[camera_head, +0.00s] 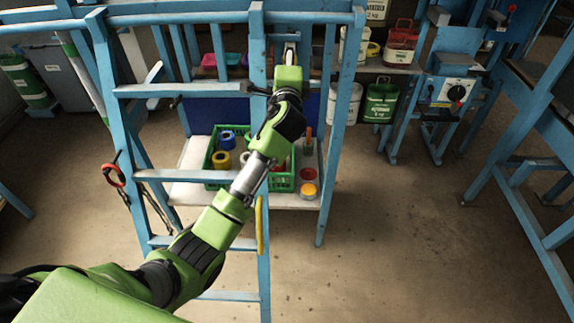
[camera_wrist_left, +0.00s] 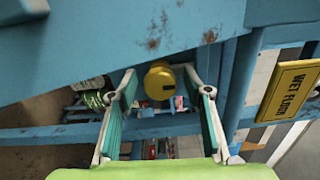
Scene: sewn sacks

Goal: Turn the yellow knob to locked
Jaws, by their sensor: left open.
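The yellow knob (camera_wrist_left: 160,78) shows in the left wrist view as a round yellow piece with a small dark mark, just under a blue beam. My left gripper (camera_wrist_left: 160,88) is open, with one finger on each side of the knob; I cannot tell whether either finger touches it. In the head view my left gripper (camera_head: 290,52) is at the upper part of the blue frame, and the knob is hidden there. No lock label is readable. My right gripper is in neither view.
A blue frame (camera_head: 190,90) with rails surrounds my left arm. Below is a shelf (camera_head: 190,190) with a green crate (camera_head: 283,183). A panel with a black knob (camera_head: 456,92) stands at right. A yellow wet floor sign (camera_wrist_left: 290,90) hangs at right in the wrist view.

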